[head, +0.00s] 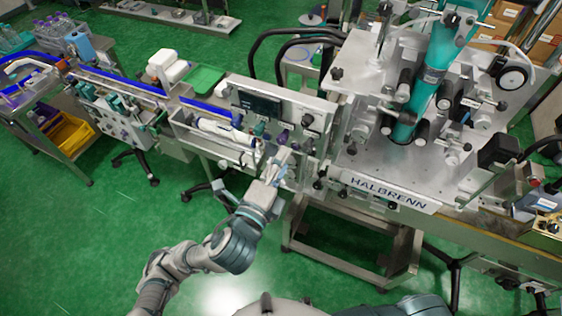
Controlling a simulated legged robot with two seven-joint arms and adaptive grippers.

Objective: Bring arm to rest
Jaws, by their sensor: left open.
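My left arm comes in from the lower left and reaches up to the front of the machine. My left gripper (281,163) is open in front of the control panel (268,115), close to its lower edge and the knobs there. I cannot tell whether its fingers touch anything. My right gripper is not in view; only part of what seems to be my right arm shows at the bottom edge.
A conveyor (120,88) with blue guides runs off to the left. A white bottle-like object (215,129) lies in a tray left of my gripper. A cart with a yellow bin (71,135) stands at the far left. The green floor (90,235) is clear at the lower left.

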